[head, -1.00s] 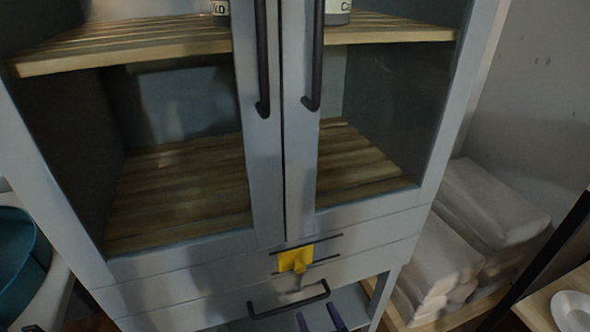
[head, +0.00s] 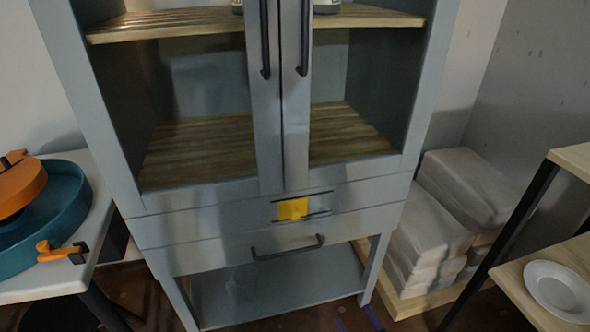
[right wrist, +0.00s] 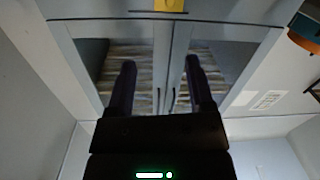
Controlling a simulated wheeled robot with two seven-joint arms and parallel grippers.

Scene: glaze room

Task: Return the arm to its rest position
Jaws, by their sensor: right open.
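My right gripper (head: 356,320) shows only as dark purple fingertips at the bottom edge of the head view, in front of the lower part of the grey cabinet (head: 150,228). In the right wrist view its two dark fingers (right wrist: 160,64) are apart with nothing between them. The cabinet's glass doors show beyond them, with the yellow tag (right wrist: 170,5) at the top edge. My left gripper is in neither view.
The cabinet doors are shut, and a yellow tag (head: 292,209) sits above the drawer handle (head: 288,248). A teal wheel basin (head: 70,205) stands left on a white table. Wrapped blocks (head: 440,215) and a shelf with a white plate (head: 558,290) are right.

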